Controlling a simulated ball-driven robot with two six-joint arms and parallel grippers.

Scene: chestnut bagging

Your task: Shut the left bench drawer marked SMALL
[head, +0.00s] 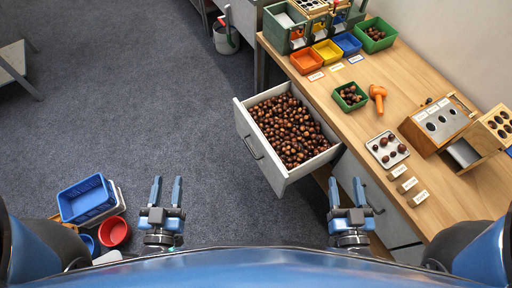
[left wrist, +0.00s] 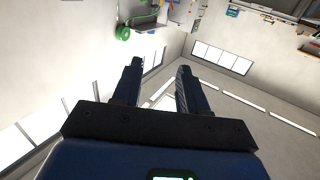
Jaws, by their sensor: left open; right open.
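In the head view an open bench drawer (head: 242,123) sticks out to the left from under the wooden bench. It is light grey, has a dark handle on its front and is full of brown chestnuts (head: 292,130). No SMALL mark on it can be read. My left gripper (head: 166,192) is open and empty, below and left of the drawer and apart from it. My right gripper (head: 347,192) is open and empty, below and right of the drawer, close to the bench's front. In the left wrist view the left gripper's fingers (left wrist: 158,85) are spread with nothing between them.
The wooden bench (head: 375,105) carries orange, yellow and blue trays, green trays of chestnuts, an orange tool (head: 378,97) and wooden boxes. Blue bins (head: 85,198) and a red bucket (head: 114,232) stand on the floor at lower left. The carpet left of the drawer is clear.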

